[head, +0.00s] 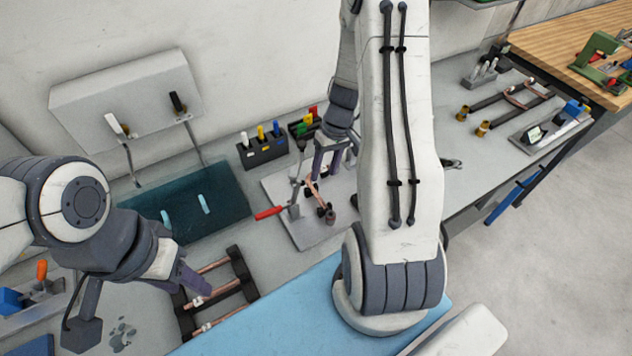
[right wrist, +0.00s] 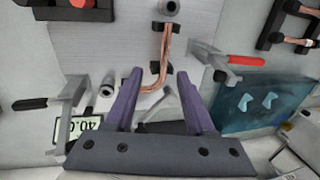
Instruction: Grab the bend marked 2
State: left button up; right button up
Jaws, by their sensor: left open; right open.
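A copper bend (head: 312,188) lies on a pale fixture plate (head: 312,238); the bend also shows in the right wrist view (right wrist: 165,52). I read no number on it. My right gripper (head: 334,160) is open above the plate. In the right wrist view its purple fingers (right wrist: 158,76) stand on either side of the bend's curved end, with nothing visibly gripped. More copper pieces (head: 214,265) lie across a dark rack (head: 246,277). Their white tags are too small to read. My left gripper (head: 190,280) is open at the rack's left side; whether it touches a piece is unclear.
A red-handled clamp (head: 270,212) stands at the plate's left edge. A teal mat (head: 230,205) and a holder with coloured handles (head: 262,152) lie behind. Another rack with copper tubes (head: 520,100) is at the far right. A blue mat (head: 290,315) covers the front.

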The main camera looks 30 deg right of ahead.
aim_at(317, 193)
jog(key=x, duration=0.2)
jog(key=p+x, duration=0.1)
jog(key=x, duration=0.2)
jog(key=shift+s+a+f, duration=0.25)
jog(key=shift+a+f, duration=0.05)
jog(key=shift+a, duration=0.2)
jog(key=shift+f, duration=0.6)
jog(key=shift+w, duration=0.1)
grip_shut()
